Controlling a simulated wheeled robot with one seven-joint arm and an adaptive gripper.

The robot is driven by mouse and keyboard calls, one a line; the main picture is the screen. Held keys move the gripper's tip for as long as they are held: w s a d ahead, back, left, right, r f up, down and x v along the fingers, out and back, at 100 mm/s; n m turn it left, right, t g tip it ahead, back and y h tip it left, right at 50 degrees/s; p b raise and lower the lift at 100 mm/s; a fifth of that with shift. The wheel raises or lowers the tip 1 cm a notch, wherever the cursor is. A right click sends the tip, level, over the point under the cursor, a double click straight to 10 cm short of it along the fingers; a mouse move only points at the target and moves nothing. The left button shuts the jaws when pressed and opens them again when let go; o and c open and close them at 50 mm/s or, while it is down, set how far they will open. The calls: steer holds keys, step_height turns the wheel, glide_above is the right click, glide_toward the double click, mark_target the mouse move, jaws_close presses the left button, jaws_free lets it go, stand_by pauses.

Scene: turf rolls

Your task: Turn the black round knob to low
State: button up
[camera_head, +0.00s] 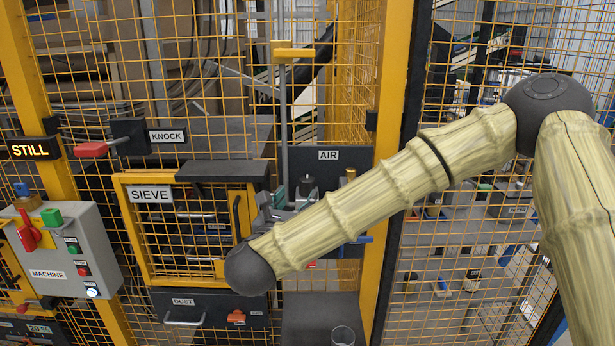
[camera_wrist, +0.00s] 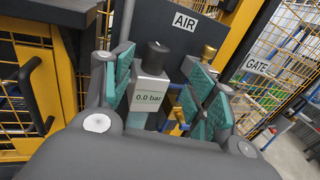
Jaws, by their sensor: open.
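The black round knob (camera_wrist: 157,56) sits on top of a grey regulator block (camera_wrist: 149,88) whose display reads "0.0 bar", in front of the dark AIR panel (camera_wrist: 185,50). No low mark on the knob is readable. In the head view the knob (camera_head: 306,182) is small, below the AIR label, just beyond my gripper. My gripper (camera_wrist: 162,82) is open, with teal pads left and right of the regulator as the wrist view shows it. The knob appears between the pads; I cannot tell whether they touch. In the head view my gripper (camera_head: 281,203) is partly hidden by my arm.
A brass fitting (camera_wrist: 208,53) and a blue and yellow handle lie right of the regulator. The SIEVE door (camera_head: 150,235) stands left of my gripper, the DUST drawer (camera_head: 210,309) below. Yellow mesh fencing surrounds the area.

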mark_target(305, 184)
steer(key=p+x, duration=0.1)
steer(key=x, duration=0.2)
steer(key=p+x, duration=0.2)
steer(key=x, duration=0.1)
steer(key=p+x, duration=0.1)
steer(key=x, duration=0.2)
steer(key=shift+w+a+r+p, duration=0.15)
steer(key=shift+w+r+p, duration=0.15)
steer(key=shift+w+p, duration=0.05)
steer(key=shift+w+f, duration=0.15)
steer(key=shift+w, duration=0.4)
steer(key=shift+c, duration=0.2)
steer(key=c, duration=1)
